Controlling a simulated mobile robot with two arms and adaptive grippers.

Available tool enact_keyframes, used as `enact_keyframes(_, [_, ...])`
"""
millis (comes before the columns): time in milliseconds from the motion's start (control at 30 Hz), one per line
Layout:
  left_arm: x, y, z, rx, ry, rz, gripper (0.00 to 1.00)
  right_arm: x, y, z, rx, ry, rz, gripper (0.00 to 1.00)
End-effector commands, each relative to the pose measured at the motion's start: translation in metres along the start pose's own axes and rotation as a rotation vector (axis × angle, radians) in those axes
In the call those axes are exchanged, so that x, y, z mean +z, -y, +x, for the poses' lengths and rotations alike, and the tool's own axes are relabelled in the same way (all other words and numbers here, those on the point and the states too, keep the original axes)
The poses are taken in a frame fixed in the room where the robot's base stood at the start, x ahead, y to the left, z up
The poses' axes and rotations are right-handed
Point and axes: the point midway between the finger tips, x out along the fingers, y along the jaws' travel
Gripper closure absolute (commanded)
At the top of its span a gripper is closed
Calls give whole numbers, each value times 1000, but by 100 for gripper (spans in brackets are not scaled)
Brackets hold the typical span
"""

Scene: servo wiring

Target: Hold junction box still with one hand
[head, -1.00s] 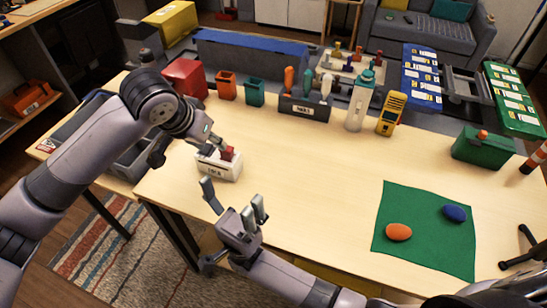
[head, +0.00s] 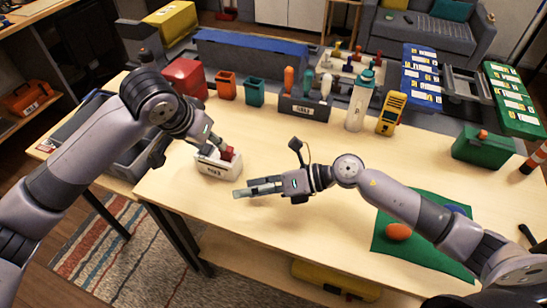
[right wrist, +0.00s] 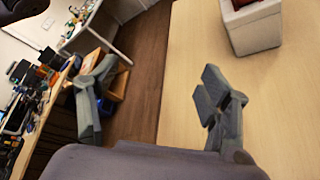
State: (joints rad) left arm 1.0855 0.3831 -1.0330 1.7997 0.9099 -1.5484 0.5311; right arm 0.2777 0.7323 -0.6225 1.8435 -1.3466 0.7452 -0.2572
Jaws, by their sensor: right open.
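The white junction box (head: 217,168) with a red part on top stands on the table's left part in the head view. It also shows at the top right of the right wrist view (right wrist: 251,28). My left gripper (head: 218,147) is at the top of the box by the red part; whether its fingers are closed on it is hard to tell. My right gripper (head: 241,190) is open and empty, just right of and in front of the box. Its two spread fingers also show in the right wrist view (right wrist: 155,98), with the box beyond them.
Orange (head: 226,86) and teal (head: 254,92) bins, a tool holder (head: 304,108), a bottle (head: 360,101) and a yellow meter (head: 391,113) line the back. A green mat (head: 384,240) lies under my right arm. The table's middle is clear.

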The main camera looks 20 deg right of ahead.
Motion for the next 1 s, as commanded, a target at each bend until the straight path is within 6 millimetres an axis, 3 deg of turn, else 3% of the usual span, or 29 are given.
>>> enact_keyframes(100, [0, 0, 0, 0, 0, 0, 67, 28, 28, -27, -175, 49, -362, 28])
enact_keyframes(200, [0, 0, 0, 0, 0, 0, 67, 46, 40, -43, -270, 66, -574, 28])
enact_keyframes(400, [0, 0, 0, 0, 0, 0, 67, 61, 48, -52, -344, 74, -748, 28])
enact_keyframes(567, [0, 0, 0, 0, 0, 0, 67, 66, 53, -34, -344, 75, -752, 28])
enact_keyframes(1000, [0, 0, 0, 0, 0, 0, 67, 81, 77, 49, -342, 74, -746, 28])
